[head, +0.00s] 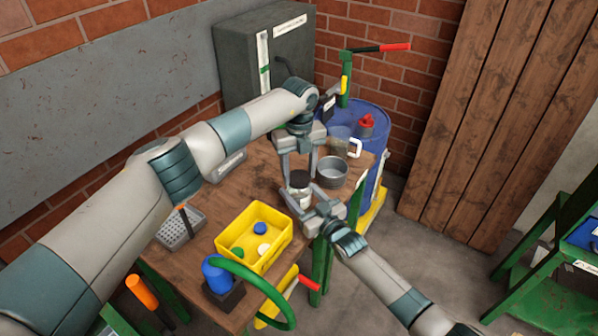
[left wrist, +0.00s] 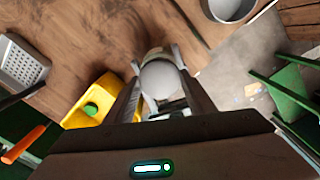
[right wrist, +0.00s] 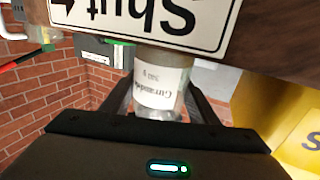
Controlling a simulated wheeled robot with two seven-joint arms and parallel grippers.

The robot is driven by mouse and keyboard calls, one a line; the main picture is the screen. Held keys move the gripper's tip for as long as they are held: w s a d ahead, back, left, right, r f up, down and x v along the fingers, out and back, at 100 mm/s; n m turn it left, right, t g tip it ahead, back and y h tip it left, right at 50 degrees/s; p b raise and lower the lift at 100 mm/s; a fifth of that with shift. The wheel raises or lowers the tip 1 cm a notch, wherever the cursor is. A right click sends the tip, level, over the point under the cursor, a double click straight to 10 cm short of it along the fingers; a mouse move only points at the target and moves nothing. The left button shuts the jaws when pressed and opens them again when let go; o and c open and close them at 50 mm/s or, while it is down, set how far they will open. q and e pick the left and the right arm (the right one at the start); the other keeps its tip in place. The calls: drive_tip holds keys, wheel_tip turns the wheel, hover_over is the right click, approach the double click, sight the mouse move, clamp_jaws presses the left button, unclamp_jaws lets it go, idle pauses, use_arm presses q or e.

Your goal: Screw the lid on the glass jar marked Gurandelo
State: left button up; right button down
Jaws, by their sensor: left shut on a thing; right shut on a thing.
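The glass jar (head: 302,197) with a white label is upright near the table's right edge. In the right wrist view the jar (right wrist: 162,82) shows upside down, its label reading "Gurandelo". My right gripper (head: 303,192) is shut around the jar's body. My left gripper (head: 300,174) reaches down from above and is shut on the lid. Whether the thread is engaged cannot be seen.
A grey metal pot (head: 332,174) and a clear mug (head: 343,145) stand close behind the grippers. A yellow bin (head: 282,246) holds blue, white and green round pieces. A perforated metal block (head: 178,230) stands left. A blue drum (head: 375,140) is beyond the table.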

use_arm(q)
drive_tip(key=m, duration=1)
drive_tip(key=shift+m, duration=0.4)
drive_tip(key=m, duration=0.5)
drive_tip(key=shift+m, duration=0.4)
drive_tip(key=m, duration=0.5)
drive_tip(key=shift+m, duration=0.3)
drive_tip(key=o, duration=1.2)
drive_tip(key=shift+c, duration=0.2)
drive_tip(key=shift+r, duration=0.1)
drive_tip(key=shift+r, duration=2.15)
drive_tip(key=shift+o, duration=0.3)
